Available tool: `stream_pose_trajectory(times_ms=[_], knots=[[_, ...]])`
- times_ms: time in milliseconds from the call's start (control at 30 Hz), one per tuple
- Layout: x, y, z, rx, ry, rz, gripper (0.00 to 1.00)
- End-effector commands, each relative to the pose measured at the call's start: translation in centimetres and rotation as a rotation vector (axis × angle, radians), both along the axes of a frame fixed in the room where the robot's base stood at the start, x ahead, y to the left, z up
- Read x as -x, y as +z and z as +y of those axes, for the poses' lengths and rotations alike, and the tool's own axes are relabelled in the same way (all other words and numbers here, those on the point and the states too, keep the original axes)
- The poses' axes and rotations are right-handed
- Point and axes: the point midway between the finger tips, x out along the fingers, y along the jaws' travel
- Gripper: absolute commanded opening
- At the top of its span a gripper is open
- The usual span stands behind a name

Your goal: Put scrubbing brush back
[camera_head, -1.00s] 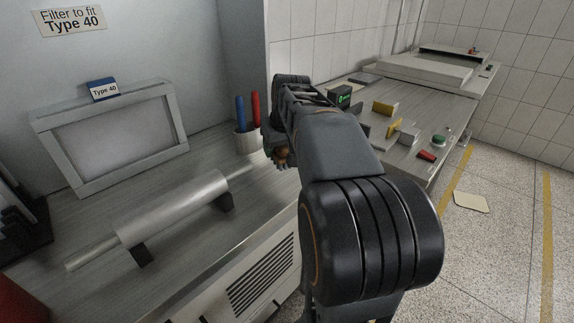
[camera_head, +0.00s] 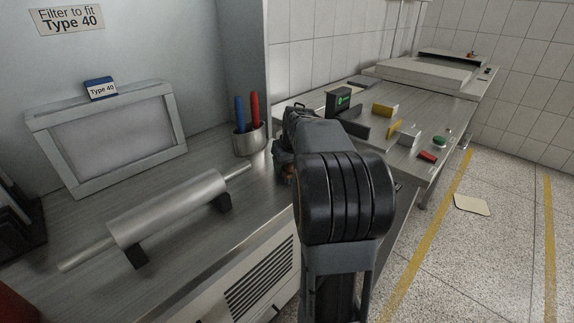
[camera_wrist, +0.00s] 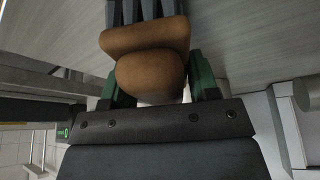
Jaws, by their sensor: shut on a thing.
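The scrubbing brush (camera_wrist: 146,38) has a brown wooden body and grey bristle tufts. In the wrist view it sits between the green fingers of my gripper (camera_wrist: 155,84), which is shut on its rounded brown end. The bristles are at the top edge of that view, against a grey metal surface; whether they touch it I cannot tell. In the head view my arm hides most of the gripper, and only a small brown part of the brush (camera_head: 288,173) shows, near the bench's right edge, to the right of the metal cup (camera_head: 249,140).
The cup holds a blue and a red handle. A metal roller (camera_head: 168,209) lies on black supports on the bench, before a framed filter (camera_head: 118,139). A second bench (camera_head: 400,165) at right carries small blocks and a green button. The bench between roller and cup is clear.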

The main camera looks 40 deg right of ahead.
Motion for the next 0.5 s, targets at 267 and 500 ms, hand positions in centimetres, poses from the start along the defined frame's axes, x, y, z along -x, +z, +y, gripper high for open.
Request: stream_pose_trajectory(times_ms=[267,500], knots=[[-0.02,-0.07,0.01,0.000,0.000,-0.002,0.24],[-0.01,-0.32,0.02,0.000,0.000,-0.001,0.66]])
